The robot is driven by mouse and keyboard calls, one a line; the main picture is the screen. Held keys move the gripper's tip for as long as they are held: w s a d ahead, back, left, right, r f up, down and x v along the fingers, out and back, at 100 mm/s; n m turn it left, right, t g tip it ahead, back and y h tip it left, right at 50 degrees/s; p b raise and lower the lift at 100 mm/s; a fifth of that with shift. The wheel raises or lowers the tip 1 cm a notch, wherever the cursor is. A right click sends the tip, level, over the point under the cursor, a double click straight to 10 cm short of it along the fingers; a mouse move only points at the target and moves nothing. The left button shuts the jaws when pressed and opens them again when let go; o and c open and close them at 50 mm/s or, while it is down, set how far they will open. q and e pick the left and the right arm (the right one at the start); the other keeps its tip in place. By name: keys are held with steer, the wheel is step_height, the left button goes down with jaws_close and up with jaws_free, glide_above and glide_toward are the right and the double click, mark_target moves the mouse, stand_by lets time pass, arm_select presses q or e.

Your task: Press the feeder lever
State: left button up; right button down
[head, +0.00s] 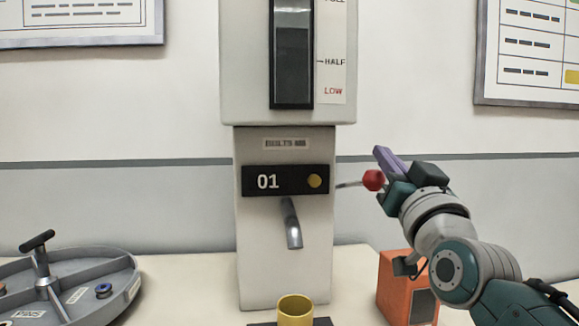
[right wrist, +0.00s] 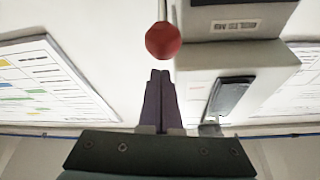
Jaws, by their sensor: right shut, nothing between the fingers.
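The feeder (head: 285,220) is a tall pale cabinet with a dark display reading 01, a yellow button and a metal spout. Its lever is a thin rod from the right side ending in a red ball knob (head: 373,180). The knob also shows in the right wrist view (right wrist: 163,40), ahead of the fingertips. My right gripper (head: 383,157) has purple fingers, shut and empty. In the head view it is beside the knob, with the fingertips slightly above it. I cannot tell whether they touch. My left gripper is not in view.
A yellow cup (head: 295,310) stands below the spout on a dark base. An orange box (head: 393,290) is at the right, below my right arm. A round grey divided tray (head: 75,280) with a T-shaped handle sits at the left. A wall rises behind.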

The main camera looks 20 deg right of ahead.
steer(key=shift+a+f, duration=0.15)
steer(key=shift+f, duration=0.55)
